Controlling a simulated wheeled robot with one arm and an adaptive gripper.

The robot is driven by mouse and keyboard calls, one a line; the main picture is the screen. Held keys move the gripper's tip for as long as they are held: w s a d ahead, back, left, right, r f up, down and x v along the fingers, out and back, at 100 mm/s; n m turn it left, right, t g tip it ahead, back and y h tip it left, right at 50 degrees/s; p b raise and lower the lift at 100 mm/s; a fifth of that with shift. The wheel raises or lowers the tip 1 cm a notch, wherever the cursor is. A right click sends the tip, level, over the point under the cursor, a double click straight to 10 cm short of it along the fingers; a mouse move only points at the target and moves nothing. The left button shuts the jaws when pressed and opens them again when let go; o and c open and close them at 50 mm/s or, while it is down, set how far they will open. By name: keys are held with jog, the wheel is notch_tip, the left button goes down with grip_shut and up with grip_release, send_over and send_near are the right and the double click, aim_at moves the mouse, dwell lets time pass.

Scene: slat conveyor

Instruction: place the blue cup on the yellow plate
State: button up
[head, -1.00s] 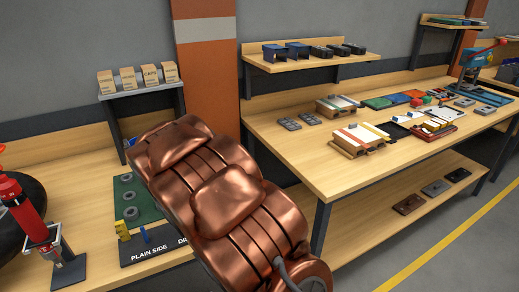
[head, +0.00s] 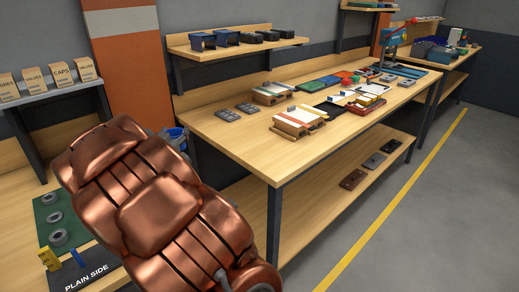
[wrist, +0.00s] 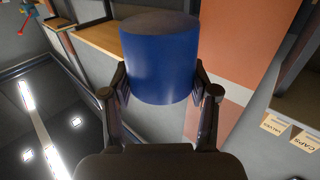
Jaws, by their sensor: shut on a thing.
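In the wrist view, my gripper (wrist: 160,84) is shut on the blue cup (wrist: 162,62), with one finger pressed on each side of it. The cup is a plain dark blue cylinder with a dark end face at the top of the picture. It is held in the air, clear of any surface that I can see. I see no yellow plate in either view.
A long wooden workbench (head: 235,150) with several parts and trays stands to the right, its lower shelf (head: 300,222) below. A wall shelf (head: 240,48) holds blue and black bins. Labelled cartons (head: 60,73) stand at left. The grey floor at right is clear.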

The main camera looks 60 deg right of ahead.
jog(key=s+d+f+m+g+h+b, duration=0.1)
jog(key=s+d+f+m+g+h, duration=0.2)
jog(key=s, duration=0.5)
jog(key=s+d+f+m+g+b, duration=0.1)
jog(key=s+d+m+g, duration=0.1)
jog(key=s+d+g, duration=0.45)
jog(key=shift+t, duration=0.75)
jog(key=w+d, duration=0.1)
jog(key=d, duration=0.3)
jog(key=d+f+p, duration=0.1)
jog(key=d, duration=0.4)
jog(key=w+d+p, duration=0.1)
jog(key=d, duration=0.4)
jog(key=shift+w+f, duration=0.3)
jog(key=shift+f+p, duration=0.45)
jog(key=shift+f, duration=1.35)
jog(key=shift+f, duration=0.15)
jog(key=o, duration=1)
jog(key=shift+o, duration=0.2)
